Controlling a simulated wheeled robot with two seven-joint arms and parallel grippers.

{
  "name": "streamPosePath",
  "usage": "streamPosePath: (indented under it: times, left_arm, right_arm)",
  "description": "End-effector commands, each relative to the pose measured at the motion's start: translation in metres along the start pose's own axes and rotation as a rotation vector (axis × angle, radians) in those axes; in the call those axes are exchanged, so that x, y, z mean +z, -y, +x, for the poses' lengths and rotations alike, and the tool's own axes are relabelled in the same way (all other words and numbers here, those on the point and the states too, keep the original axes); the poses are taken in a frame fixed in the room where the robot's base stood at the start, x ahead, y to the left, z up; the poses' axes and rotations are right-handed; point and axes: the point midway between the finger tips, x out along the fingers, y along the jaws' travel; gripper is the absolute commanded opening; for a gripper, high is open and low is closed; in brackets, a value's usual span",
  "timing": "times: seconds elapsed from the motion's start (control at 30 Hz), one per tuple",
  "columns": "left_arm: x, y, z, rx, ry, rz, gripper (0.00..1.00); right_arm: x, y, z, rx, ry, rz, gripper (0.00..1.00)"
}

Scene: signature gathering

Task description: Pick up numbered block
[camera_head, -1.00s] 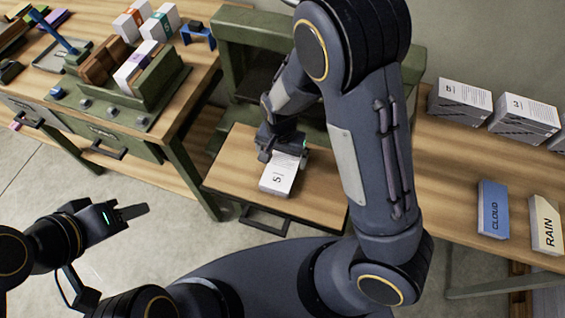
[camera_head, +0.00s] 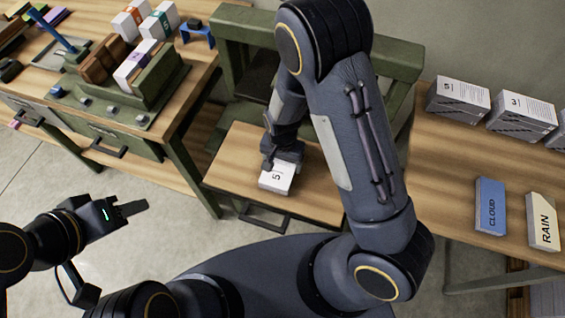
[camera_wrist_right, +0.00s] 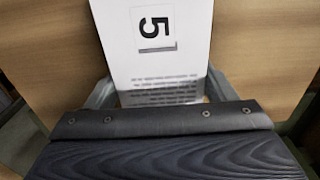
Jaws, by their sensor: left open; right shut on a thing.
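A white block marked 5 (camera_head: 276,180) is on or just above the small wooden desk in the middle of the head view; I cannot tell if it touches the top. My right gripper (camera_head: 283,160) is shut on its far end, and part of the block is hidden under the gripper. In the right wrist view, the white block (camera_wrist_right: 158,50) shows its black 5 and lines of small print between the fingers. My left gripper (camera_head: 132,209) is open and empty over the floor at the lower left, away from the block.
The right table (camera_head: 440,190) holds several white printed blocks (camera_head: 458,100), a blue CLOUD block (camera_head: 490,206) and a cream RAIN block (camera_head: 543,221). The left workbench (camera_head: 190,100) carries a green rack (camera_head: 160,82) with coloured blocks. The small desk (camera_head: 225,170) is otherwise mostly clear.

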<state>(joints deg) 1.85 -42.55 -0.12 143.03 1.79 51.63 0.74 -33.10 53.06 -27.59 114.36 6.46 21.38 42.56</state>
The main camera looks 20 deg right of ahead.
Motion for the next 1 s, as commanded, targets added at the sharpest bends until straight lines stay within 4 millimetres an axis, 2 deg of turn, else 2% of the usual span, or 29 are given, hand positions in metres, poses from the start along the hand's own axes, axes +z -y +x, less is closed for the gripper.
streamPosePath:
  times: [0.37,0.47,0.6,0.67,0.87,1.0]
  left_arm:
    - [0.000,0.000,0.000,0.000,0.000,0.000,0.42]
    - [0.000,0.000,0.000,0.000,0.000,0.000,0.42]
    - [0.000,0.000,0.000,0.000,0.000,0.000,0.42]
    - [0.001,0.001,0.002,0.000,0.000,0.000,0.42]
    - [0.000,0.000,0.001,0.000,0.000,0.000,0.42]
    - [0.000,0.000,0.000,0.000,0.000,0.000,0.42]
  right_arm:
    - [0.000,0.000,-0.004,-0.001,-0.001,0.000,0.45]
    - [-0.001,0.001,-0.011,-0.002,-0.002,0.000,0.45]
    - [0.000,0.001,-0.035,-0.005,-0.003,-0.001,0.45]
    - [0.004,-0.009,-0.046,-0.006,-0.003,0.001,0.45]
    - [0.018,-0.048,-0.095,-0.009,-0.001,0.000,0.45]
    - [0.030,-0.082,-0.110,-0.006,0.001,0.001,0.45]
